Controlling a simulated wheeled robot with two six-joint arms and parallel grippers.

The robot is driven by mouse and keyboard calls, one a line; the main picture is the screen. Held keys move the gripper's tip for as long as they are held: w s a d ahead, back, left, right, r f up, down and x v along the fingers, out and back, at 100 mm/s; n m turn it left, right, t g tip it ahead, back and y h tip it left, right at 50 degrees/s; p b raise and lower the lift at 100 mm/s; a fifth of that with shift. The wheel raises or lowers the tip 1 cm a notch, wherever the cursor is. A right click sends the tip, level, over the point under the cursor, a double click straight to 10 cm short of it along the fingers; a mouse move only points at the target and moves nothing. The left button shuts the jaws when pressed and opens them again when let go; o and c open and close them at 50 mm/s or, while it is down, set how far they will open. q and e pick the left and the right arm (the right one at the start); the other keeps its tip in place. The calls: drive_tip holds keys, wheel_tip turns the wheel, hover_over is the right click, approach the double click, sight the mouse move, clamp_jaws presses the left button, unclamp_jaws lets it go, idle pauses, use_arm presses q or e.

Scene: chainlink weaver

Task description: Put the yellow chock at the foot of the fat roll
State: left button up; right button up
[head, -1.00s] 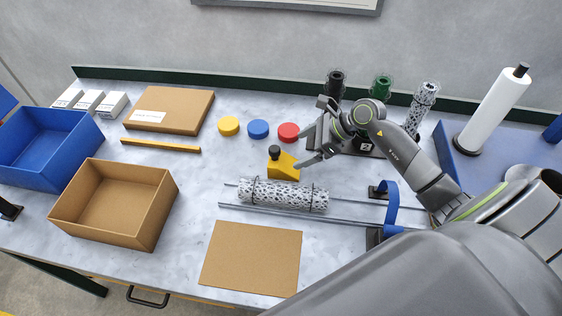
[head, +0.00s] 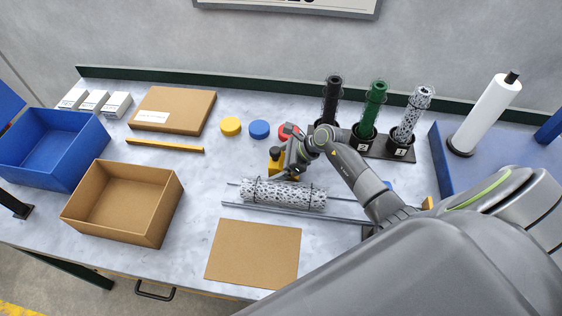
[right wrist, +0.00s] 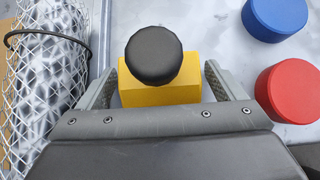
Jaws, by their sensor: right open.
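The yellow chock (head: 275,165) with a black knob stands on the bench just behind the fat roll. The right wrist view shows the chock's yellow body (right wrist: 160,95) under the knob. The fat roll (head: 283,193), speckled black and white and wrapped in wire mesh, lies on two metal rails; its side (right wrist: 45,80) fills the left of the right wrist view. My right gripper (right wrist: 161,78) is open, with one finger on each side of the chock. In the head view the right gripper (head: 286,170) partly hides the chock. My left gripper is not in view.
Yellow, blue and red discs (head: 259,129) lie behind the chock. A rack of upright mesh rolls (head: 375,100) stands at back right. A brown mat (head: 253,253) lies in front of the rails. A cardboard box (head: 88,222) and blue bin (head: 25,175) are at left.

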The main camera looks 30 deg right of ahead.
drive_tip(key=shift+f, duration=0.1)
drive_tip(key=c, duration=1.4)
drive_tip(key=shift+w, duration=0.1)
